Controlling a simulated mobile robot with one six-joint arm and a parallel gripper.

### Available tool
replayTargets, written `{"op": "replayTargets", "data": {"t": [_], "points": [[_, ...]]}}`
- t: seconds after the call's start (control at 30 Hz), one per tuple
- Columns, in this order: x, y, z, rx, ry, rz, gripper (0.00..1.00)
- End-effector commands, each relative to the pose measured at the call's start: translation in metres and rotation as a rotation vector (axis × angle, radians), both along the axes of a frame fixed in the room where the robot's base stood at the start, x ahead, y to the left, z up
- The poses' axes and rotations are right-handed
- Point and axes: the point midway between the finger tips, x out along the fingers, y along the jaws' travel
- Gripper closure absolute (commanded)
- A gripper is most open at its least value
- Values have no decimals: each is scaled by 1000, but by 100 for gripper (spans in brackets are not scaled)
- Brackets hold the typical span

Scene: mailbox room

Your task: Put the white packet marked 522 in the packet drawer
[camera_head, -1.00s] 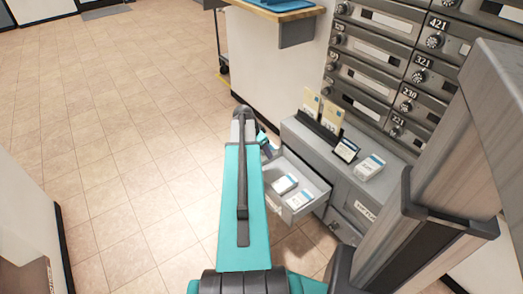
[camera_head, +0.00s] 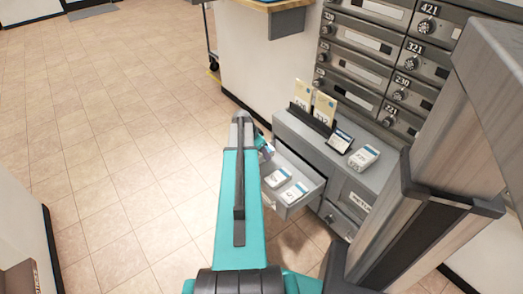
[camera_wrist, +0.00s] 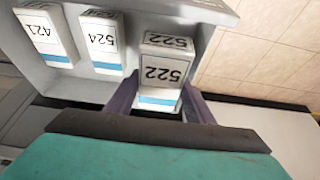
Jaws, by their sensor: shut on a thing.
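The white packet marked 522 (camera_wrist: 163,70), with a blue stripe, is between the two fingers of my gripper (camera_wrist: 160,98) in the wrist view. My gripper is shut on it. The packet shows over the open grey drawer (camera_wrist: 212,42), near one side wall; I cannot tell its exact height above the drawer floor. Packets marked 421 (camera_wrist: 45,35) and 524 (camera_wrist: 102,42) stand in the drawer beside it.
The tiled floor (camera_head: 110,150) to the left is clear.

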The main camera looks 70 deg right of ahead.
Motion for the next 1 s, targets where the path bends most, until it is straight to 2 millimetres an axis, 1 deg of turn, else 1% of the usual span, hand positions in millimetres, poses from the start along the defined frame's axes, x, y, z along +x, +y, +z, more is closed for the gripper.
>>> {"op": "replayTargets", "data": {"t": [0.03, 0.3, 0.5, 0.7, 0.97, 1.0], "points": [[0, -1, -6, 0, 0, 0, 77], [-3, -5, -26, 0, 1, 0, 77], [-4, -7, -37, 0, 0, 0, 77], [-4, -8, -40, -1, 0, 0, 77], [-5, -8, -40, -1, 1, 0, 77], [-5, -8, -40, -1, 1, 0, 48]]}}
